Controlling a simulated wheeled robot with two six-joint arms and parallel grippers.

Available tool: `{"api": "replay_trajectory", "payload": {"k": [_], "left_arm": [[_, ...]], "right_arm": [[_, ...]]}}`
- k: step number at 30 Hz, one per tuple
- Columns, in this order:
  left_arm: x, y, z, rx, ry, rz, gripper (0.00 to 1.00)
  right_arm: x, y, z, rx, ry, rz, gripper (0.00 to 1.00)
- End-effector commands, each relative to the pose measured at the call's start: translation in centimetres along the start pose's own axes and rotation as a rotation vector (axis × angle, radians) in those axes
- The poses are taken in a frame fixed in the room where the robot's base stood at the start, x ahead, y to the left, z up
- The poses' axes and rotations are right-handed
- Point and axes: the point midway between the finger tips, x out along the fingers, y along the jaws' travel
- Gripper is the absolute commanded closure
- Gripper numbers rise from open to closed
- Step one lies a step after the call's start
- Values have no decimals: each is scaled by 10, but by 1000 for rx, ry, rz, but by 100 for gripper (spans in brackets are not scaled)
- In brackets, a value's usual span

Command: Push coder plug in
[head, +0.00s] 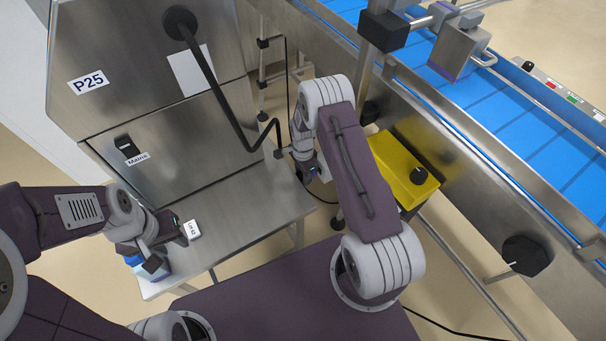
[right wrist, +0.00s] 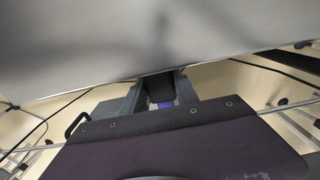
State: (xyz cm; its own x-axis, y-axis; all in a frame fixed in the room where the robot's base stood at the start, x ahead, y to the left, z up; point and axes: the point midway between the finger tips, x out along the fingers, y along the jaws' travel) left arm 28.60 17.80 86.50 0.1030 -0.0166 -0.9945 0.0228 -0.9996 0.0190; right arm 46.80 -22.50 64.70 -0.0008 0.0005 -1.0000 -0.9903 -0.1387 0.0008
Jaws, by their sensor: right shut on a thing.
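My right gripper (head: 311,174) is low beside the steel machine's table, largely hidden by its own wrist in the head view. In the right wrist view, my right gripper (right wrist: 160,86) is shut on a dark block, which I take as the coder plug (right wrist: 161,90), with a purple patch below it. The plug's far end and any socket are hidden, so I cannot tell whether they touch.
The steel machine (head: 160,110) marked P25 stands at the left, with a bent black arm. A white Lot 42 tag (head: 192,230) is near my left gripper. A yellow box (head: 395,158) with a black knob sits below the blue conveyor (head: 500,90). Thin cables hang nearby.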

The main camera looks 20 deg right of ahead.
Motion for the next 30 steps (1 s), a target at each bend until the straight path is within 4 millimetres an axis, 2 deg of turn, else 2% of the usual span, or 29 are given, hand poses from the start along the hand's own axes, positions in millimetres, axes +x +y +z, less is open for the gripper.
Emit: {"api": "replay_trajectory", "payload": {"k": [7, 15, 22, 23, 24, 25, 30], "left_arm": [[0, 0, 0, 0, 0, 0, 64], [5, 0, 0, 0, 0, 0, 64], [4, 0, 0, 0, 0, 0, 64], [4, 0, 0, 0, 0, 0, 64], [4, 0, 0, 0, 0, 0, 64], [4, 0, 0, 0, 0, 0, 64], [4, 0, 0, 0, 0, 0, 64]], "right_arm": [[0, -1, -2, 1, 0, -2, 100], [0, -1, -34, 3, 1, -3, 100], [-1, -1, -34, 1, 1, -3, 100], [-1, -1, -33, 1, 1, -3, 56], [-1, -1, -33, 1, 1, -3, 45], [-1, -1, -33, 0, 1, -3, 42], [0, 0, -33, 0, 0, -1, 42]]}}
